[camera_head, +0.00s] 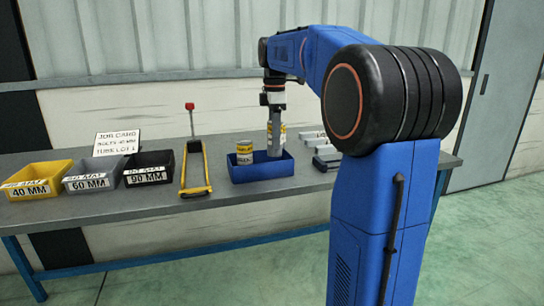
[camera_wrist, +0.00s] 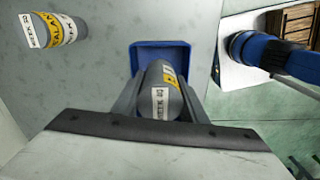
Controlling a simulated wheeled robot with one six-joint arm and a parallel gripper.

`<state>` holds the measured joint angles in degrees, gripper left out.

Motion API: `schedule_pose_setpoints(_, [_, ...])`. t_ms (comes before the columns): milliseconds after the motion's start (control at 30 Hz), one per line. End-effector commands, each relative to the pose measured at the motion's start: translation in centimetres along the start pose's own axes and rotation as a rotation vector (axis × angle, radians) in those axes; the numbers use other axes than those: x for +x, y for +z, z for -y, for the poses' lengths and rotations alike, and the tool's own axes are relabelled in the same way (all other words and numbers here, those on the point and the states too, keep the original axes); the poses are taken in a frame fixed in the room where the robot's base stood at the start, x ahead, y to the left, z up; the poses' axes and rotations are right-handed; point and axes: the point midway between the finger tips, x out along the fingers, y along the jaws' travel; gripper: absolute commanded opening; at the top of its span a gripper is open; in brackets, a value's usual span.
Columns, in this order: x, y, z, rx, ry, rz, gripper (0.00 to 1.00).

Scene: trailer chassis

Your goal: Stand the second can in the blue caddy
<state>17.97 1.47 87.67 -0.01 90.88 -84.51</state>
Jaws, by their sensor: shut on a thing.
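The blue caddy (camera_head: 262,172) sits on the grey bench, and its far end shows in the wrist view (camera_wrist: 160,46). My gripper (camera_head: 276,125) points down over the caddy's right part. It is shut on a grey can with a yellow and white label (camera_wrist: 165,92). The held can looks upright, with its lower end at or inside the caddy; whether it touches the floor is hidden. Another can with a yellow label (camera_head: 245,152) stands behind the caddy's left end. The wrist view shows that can (camera_wrist: 53,30) on the bench, apart from the caddy.
Yellow (camera_head: 38,182), grey (camera_head: 90,176) and black (camera_head: 148,169) bins stand at the left with a sign (camera_head: 116,142) behind. A yellow-framed tool (camera_head: 195,170) lies left of the caddy. Grey items (camera_head: 325,155) lie to its right. The bench front is clear.

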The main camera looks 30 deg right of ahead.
Motion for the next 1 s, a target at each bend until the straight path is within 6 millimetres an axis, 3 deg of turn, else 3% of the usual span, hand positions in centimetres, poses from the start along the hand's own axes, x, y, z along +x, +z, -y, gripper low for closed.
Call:
schedule_pose_setpoints(267, [1.9,0.0,0.0,0.0,-0.001,0.0,0.09])
schedule_pose_setpoints(500, [4.9,0.0,0.1,0.0,-0.001,0.0,0.09])
schedule_pose_setpoints(900, [5.5,0.0,0.0,0.0,0.001,0.0,0.09])
schedule_pose_setpoints(933, [5.5,0.0,0.0,0.0,0.001,0.0,0.43])
schedule_pose_setpoints(1000, [5.5,0.0,0.0,0.0,0.001,0.0,0.57])
